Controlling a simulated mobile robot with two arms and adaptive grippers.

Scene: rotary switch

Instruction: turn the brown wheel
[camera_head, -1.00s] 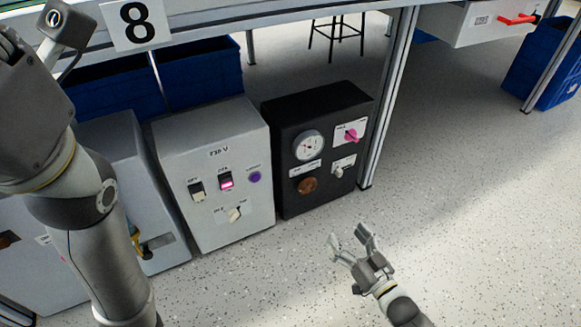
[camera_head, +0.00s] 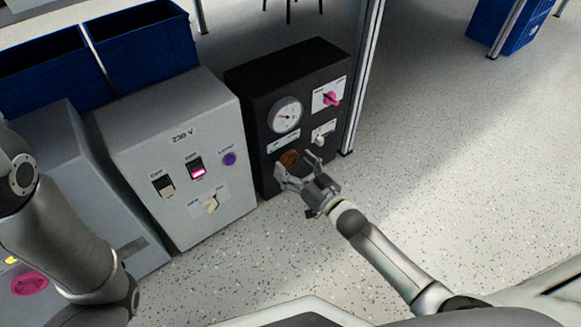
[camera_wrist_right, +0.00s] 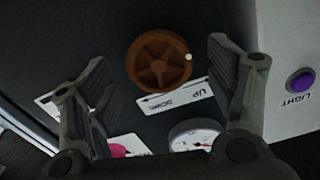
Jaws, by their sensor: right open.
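The brown wheel (camera_head: 289,158) is on the front of the black box (camera_head: 262,120), low and to the left, below the round gauge. In the right wrist view the wheel (camera_wrist_right: 158,61) shows whole, with spokes and a small pale knob on its rim. My right gripper (camera_head: 297,166) is open and empty, close in front of the wheel. In the right wrist view the wheel lies between its two spread fingers (camera_wrist_right: 160,95), beyond the tips, with no contact visible. My left arm comes in at the left, but its gripper is not in view.
The black box also carries a gauge (camera_head: 285,115), a pink knob (camera_head: 331,98) and a white switch (camera_head: 319,139). A grey box (camera_head: 172,135) with switches and a purple button (camera_head: 229,159) stands to the left.

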